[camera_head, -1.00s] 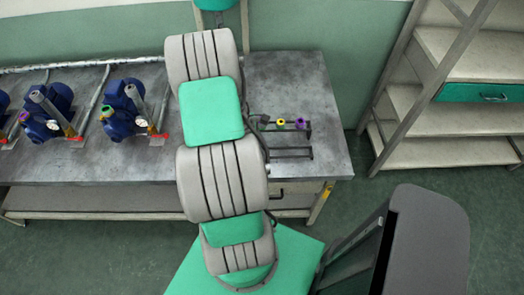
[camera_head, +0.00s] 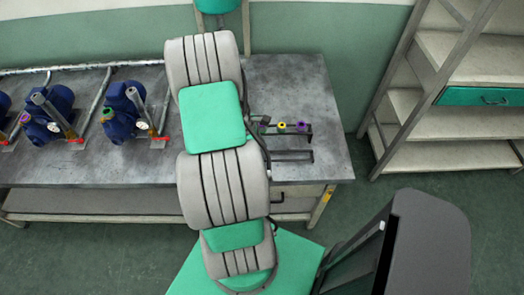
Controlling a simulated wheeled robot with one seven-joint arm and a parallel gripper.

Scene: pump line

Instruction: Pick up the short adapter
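A dark rack (camera_head: 309,137) stands on the right part of the grey workbench, just right of my arm. It holds small fittings in a row: one with a yellow ring (camera_head: 282,126) and one with a purple top (camera_head: 302,126). A small greenish piece (camera_head: 265,120) shows at the rack's left end, close beside my arm. The fittings are too small to tell which is the short adapter. My arm reaches over the bench and covers its middle. My gripper is not visible, so its place relative to the fittings cannot be told.
Blue pumps (camera_head: 122,108) with pipes and gauges stand on the left of the workbench (camera_head: 320,90). A second dark bracket (camera_head: 290,157) lies in front of the rack. Shelves (camera_head: 440,155) with a teal drawer (camera_head: 480,97) stand at right. The bench's right end is clear.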

